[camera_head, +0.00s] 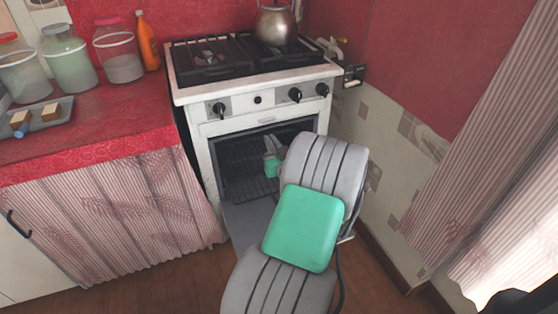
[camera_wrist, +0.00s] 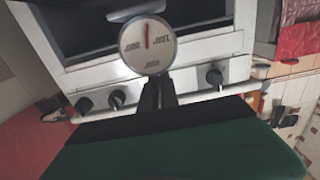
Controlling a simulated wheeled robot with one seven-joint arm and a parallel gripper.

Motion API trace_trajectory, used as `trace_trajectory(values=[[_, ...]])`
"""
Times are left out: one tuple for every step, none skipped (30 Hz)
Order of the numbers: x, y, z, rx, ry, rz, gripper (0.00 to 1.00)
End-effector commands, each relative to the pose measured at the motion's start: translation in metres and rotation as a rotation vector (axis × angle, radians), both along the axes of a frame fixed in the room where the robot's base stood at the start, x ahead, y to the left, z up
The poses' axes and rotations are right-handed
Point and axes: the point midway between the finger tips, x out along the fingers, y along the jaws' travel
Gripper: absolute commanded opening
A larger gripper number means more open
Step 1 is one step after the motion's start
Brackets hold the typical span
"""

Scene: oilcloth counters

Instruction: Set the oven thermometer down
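The oven thermometer (camera_wrist: 147,45) is a round white dial with a red needle, in the top middle of the wrist view. It sits right at the fingertips of my gripper (camera_wrist: 158,90), whose dark fingers are close together on its lower edge. In the head view my gripper (camera_head: 271,158) is at the oven opening, in front of the rack (camera_head: 245,170); the thermometer is hidden there behind my arm and gripper. The white oven (camera_head: 210,150) stands open, with its door (camera_head: 245,220) folded down, partly hidden by my arm.
A kettle (camera_head: 277,25) stands on the black stove grates (camera_head: 205,60). The red counter (camera_head: 90,130) at left holds jars (camera_head: 118,55), an orange bottle (camera_head: 147,42) and a tray (camera_head: 50,118). A wall is close on the right.

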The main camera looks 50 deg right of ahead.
Motion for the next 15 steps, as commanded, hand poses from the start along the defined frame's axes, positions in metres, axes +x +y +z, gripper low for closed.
trace_trajectory(values=[[0.000,-0.009,-0.021,0.006,0.001,0.000,0.00],[0.000,-0.014,-0.028,0.008,0.001,0.000,0.00],[0.000,-0.021,-0.036,0.006,0.001,0.001,0.00],[0.000,-0.026,-0.040,0.005,0.001,0.001,0.00],[0.000,-0.030,-0.044,0.004,0.001,0.000,0.00],[0.000,-0.034,-0.048,0.004,0.000,0.000,0.00],[0.000,-0.036,-0.049,0.003,0.001,0.001,0.00],[0.000,-0.038,-0.051,0.002,0.000,0.001,0.00],[0.000,-0.040,-0.054,0.004,0.000,0.001,0.00],[0.000,-0.042,-0.057,0.004,0.000,0.001,0.00],[0.000,-0.045,-0.061,0.004,0.000,0.001,0.00],[0.000,-0.044,-0.070,0.006,0.001,0.002,0.00],[0.000,-0.044,-0.076,0.007,0.000,0.002,0.00],[0.000,-0.044,-0.082,0.007,0.000,0.002,0.00],[0.000,-0.044,-0.087,0.005,0.001,0.002,0.00]])
